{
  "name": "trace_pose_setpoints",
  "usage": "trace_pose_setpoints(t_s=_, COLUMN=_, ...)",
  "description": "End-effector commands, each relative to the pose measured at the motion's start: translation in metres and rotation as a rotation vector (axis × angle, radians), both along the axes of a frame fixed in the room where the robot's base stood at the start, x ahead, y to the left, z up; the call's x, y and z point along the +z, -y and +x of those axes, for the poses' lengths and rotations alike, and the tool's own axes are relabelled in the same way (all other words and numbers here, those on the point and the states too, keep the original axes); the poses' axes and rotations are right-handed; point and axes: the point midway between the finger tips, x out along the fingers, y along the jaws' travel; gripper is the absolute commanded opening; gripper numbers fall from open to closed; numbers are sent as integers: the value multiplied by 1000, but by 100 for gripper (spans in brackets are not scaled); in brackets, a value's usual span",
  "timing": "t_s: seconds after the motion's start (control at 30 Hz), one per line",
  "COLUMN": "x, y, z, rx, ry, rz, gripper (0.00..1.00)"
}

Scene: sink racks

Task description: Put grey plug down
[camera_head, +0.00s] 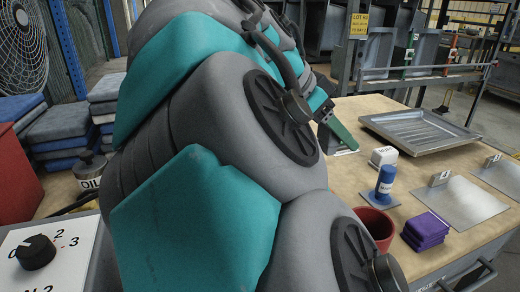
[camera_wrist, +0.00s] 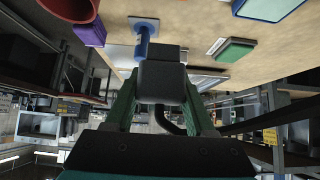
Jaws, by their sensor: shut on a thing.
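The grey plug (camera_wrist: 163,78) is a dark grey block in the middle of the wrist view. My gripper (camera_wrist: 160,92) is shut on it, with one green finger on each side. A dark cable curves behind the plug.
A rack stands behind.

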Motion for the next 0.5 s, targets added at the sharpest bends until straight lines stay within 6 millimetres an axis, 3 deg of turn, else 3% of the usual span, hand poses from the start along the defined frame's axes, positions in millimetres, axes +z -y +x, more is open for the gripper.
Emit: trace_pose_setpoints(t_s=0.5, x=-63, y=0, z=0, rx=2, ry=-2, rz=-1, gripper=0)
